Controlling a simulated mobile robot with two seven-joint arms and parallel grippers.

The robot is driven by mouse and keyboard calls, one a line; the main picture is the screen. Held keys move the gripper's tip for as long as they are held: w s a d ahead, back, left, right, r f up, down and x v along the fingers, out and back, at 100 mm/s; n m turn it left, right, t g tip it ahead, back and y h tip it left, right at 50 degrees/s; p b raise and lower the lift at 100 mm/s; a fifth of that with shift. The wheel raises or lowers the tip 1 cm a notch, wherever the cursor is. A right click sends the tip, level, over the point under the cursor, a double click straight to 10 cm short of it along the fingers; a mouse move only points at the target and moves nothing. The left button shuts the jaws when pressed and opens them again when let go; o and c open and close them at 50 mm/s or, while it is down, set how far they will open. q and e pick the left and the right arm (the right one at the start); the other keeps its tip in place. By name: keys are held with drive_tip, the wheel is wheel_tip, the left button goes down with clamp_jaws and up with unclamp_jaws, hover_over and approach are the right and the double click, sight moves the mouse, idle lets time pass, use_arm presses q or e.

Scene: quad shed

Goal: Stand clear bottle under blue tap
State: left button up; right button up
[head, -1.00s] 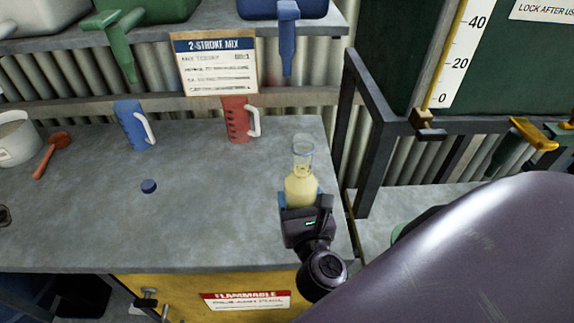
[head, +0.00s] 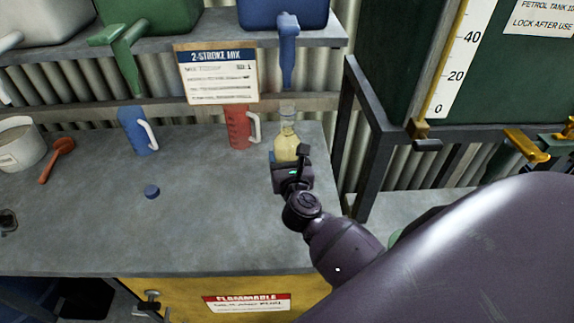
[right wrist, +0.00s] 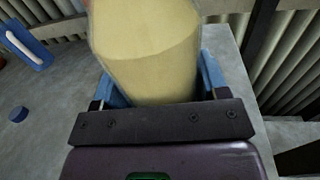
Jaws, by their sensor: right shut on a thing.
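The clear bottle (head: 286,146), part filled with pale yellow liquid, stands upright in my right gripper (head: 286,160) near the back right of the bench. In the right wrist view the bottle (right wrist: 148,50) fills the space between the blue fingers, and the gripper (right wrist: 155,90) is shut on it. The blue tap (head: 288,50) hangs from the blue container (head: 270,12) on the shelf, and in the picture the bottle's mouth is just below its spout. I cannot tell whether the bottle's base touches the bench. My left gripper is not in view.
A red jug (head: 238,126) stands left of the bottle, a blue jug (head: 136,132) farther left. A blue cap (head: 152,191) lies on the bench (head: 200,225). A dark metal frame (head: 365,140) rises at the right. The bench front is clear.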

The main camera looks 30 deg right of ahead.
wheel_tip(320, 180, down, 2)
drive_tip(key=shift+f, duration=0.15)
drive_tip(key=shift+f+b, duration=0.25)
drive_tip(key=shift+b, duration=0.05)
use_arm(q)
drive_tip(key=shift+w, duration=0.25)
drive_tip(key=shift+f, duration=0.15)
use_arm(e)
drive_tip(key=shift+f, duration=0.2)
drive_tip(key=o, duration=1.2)
drive_tip(key=shift+r, duration=0.15)
drive_tip(key=b+v, duration=0.1)
drive_tip(key=v, duration=1)
drive_tip(key=shift+s+b, duration=0.1)
drive_tip(key=shift+b, duration=0.2)
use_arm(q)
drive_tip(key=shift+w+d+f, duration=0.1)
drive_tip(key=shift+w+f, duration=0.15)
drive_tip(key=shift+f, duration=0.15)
use_arm(e)
drive_tip(key=shift+s+a, duration=0.25)
drive_tip(key=shift+s, duration=0.2)
